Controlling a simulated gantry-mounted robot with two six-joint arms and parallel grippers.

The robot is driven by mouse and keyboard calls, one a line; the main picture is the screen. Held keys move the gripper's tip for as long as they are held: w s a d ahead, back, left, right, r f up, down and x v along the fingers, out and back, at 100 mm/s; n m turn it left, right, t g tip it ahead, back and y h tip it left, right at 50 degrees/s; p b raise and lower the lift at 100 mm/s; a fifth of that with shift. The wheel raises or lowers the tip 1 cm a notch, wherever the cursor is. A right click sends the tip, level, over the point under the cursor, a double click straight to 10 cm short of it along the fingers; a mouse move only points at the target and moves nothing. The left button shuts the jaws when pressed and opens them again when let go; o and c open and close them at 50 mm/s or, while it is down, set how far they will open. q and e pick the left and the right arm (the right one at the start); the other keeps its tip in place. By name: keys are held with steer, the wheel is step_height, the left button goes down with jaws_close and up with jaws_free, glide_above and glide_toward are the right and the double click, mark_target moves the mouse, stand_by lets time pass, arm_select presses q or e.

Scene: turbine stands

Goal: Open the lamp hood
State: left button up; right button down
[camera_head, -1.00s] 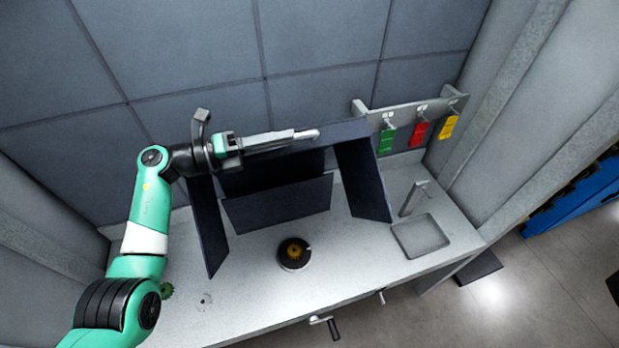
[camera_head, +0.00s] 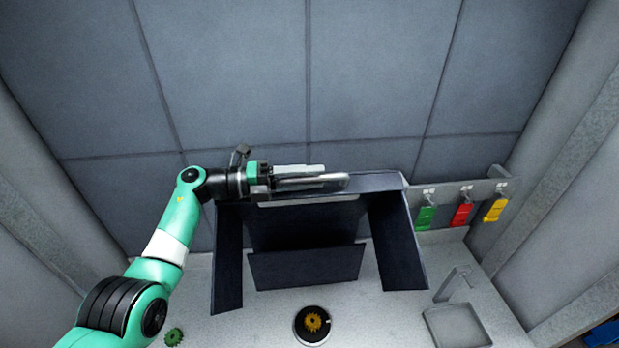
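The lamp hood (camera_head: 398,245) is a dark, box-like frame of flat panels over the worktop. It has one side panel on the left, one on the right and dark panels between them. My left gripper (camera_head: 335,176) lies sideways along the hood's top edge, its fingers pointing right. The two fingers look roughly parallel, but their gap and any contact with the hood are unclear. A pale strip (camera_head: 308,201) shows just below the fingers. My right gripper is not in view.
Below the hood, a brown gear sits on a round black holder (camera_head: 312,325). A green gear (camera_head: 174,337) lies at left. A sink (camera_head: 457,326) with a tap is at right. Green (camera_head: 427,217), red (camera_head: 461,214) and yellow (camera_head: 495,210) tags hang on a rack. A panelled wall stands behind.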

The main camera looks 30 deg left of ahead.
arm_select(q)
steer(key=shift+a+f, duration=0.1)
steer(key=shift+s+a, duration=0.25)
steer(key=shift+a, duration=0.1)
steer(key=b+v, duration=0.2)
steer(key=v, duration=0.8)
steer(key=shift+s+a, duration=0.2)
steer(key=shift+s, duration=0.05)
